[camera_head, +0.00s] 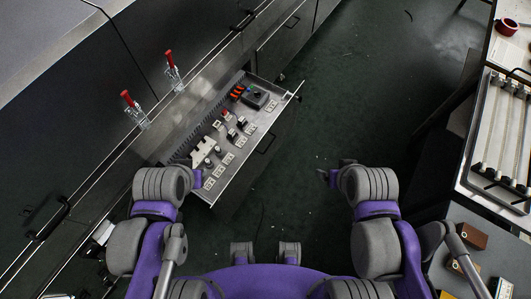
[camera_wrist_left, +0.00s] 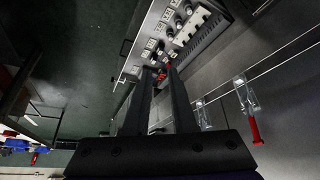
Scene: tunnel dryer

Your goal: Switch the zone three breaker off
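The zone three breaker is not readable by its label. A row of small dark switches with white labels (camera_head: 228,158) runs along the panel in the open drawer (camera_head: 217,187). In the left wrist view the switches and labels (camera_wrist_left: 145,54) lie beyond my fingertips. My left gripper (camera_wrist_left: 163,74) points at the panel, its two dark fingers apart with a gap between them. A small red part shows at the fingertips; contact with it cannot be told. In the head view my left wrist is at the drawer's near end. My right gripper (camera_head: 326,176) hangs over the floor, away from the drawer; its fingers are unclear.
Cream blocks (camera_head: 203,152) and a black box with a knob (camera_head: 258,96) sit on the panel. Two red-handled clamps (camera_head: 134,108) (camera_head: 173,70) stand on the cabinet edge at left. A bench with a rack (camera_head: 500,130) stands at right. The dark floor (camera_head: 335,110) between is clear.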

